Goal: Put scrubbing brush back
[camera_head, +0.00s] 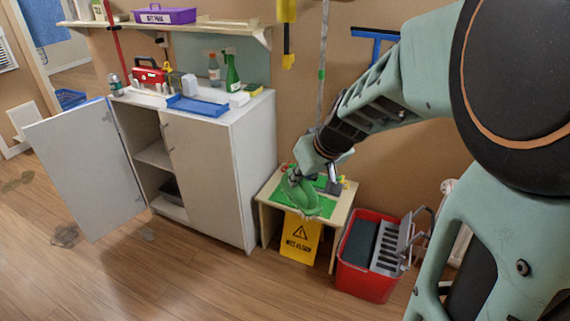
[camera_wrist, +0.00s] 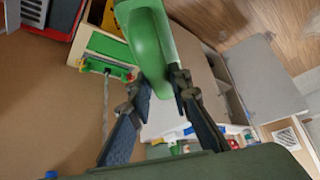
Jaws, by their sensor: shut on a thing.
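The green scrubbing brush (camera_head: 303,196) hangs from my gripper (camera_head: 297,177) over the front left part of a small wooden stand (camera_head: 346,198) with a green top. In the wrist view the green brush (camera_wrist: 148,38) is a rounded, smooth body whose narrow end sits between the fingertips of my gripper (camera_wrist: 158,88). My gripper is shut on that end. No bristles can be made out. I cannot tell whether the brush touches the stand, because the brush and my gripper hide much of its top.
A yellow wet-floor sign (camera_head: 300,238) stands at the stand's front. A red mop bucket (camera_head: 364,282) is right of it. A white cabinet (camera_head: 215,185) with its left door (camera_head: 82,165) open holds a blue tray (camera_head: 198,106) and bottles on top. A wall shelf (camera_head: 190,27) is above.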

